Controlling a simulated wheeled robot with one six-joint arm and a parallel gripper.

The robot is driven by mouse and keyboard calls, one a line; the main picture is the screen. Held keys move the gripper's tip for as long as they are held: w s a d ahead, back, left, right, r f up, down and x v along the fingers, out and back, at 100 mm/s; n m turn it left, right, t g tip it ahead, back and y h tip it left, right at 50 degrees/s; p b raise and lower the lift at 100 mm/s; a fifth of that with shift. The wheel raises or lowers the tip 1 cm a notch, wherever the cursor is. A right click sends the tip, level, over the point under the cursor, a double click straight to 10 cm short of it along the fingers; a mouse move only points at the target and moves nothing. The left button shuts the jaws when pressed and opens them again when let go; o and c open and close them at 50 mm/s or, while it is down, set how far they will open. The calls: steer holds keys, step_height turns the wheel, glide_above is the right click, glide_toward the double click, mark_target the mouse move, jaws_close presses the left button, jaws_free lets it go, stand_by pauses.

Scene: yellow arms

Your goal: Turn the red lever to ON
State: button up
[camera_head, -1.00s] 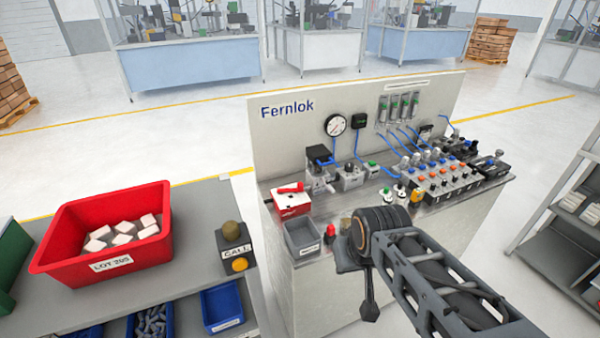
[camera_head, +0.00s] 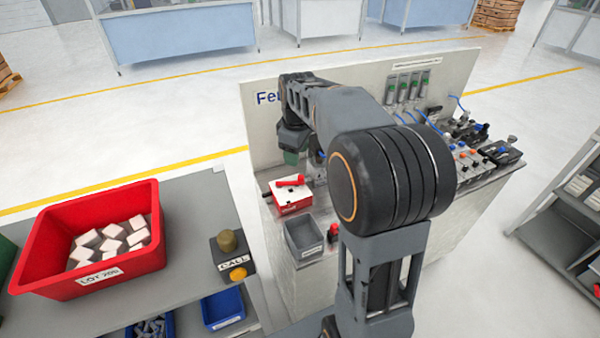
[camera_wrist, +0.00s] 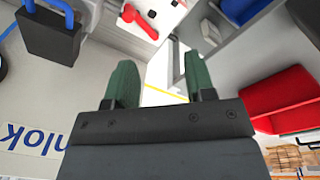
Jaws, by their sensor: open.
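The red lever (camera_head: 290,181) lies across the top of a white and red box (camera_head: 293,201) at the left end of the Fernlok bench. The lever also shows at the top of the wrist view (camera_wrist: 171,30), beyond the fingertips. My gripper (camera_wrist: 160,80) has its two green fingers apart, with nothing between them. In the head view, my gripper (camera_head: 291,157) hangs behind and above the lever, apart from it. My arm hides the middle of the bench. The lever's position markings are too small to read.
A grey bin (camera_head: 304,237) and a red knob (camera_head: 333,232) are in front of the lever box. The upright Fernlok panel (camera_head: 262,123) stands behind my gripper. A side table holds a red crate (camera_head: 157,230) and a call button box (camera_head: 234,258).

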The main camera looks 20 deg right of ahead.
mark_target(301, 176)
steer(key=w+d+f+n+g, duration=0.1)
steer(key=w+d+f+n, duration=0.25)
steer(key=w, duration=0.35)
steer(key=f, duration=0.4)
steer(key=f+p, duration=0.1)
steer(key=f, duration=0.7)
steer(key=shift+s+d+f+p, duration=0.25)
steer(key=shift+d+p, duration=0.1)
steer(key=shift+p, duration=0.05)
jaws_close()
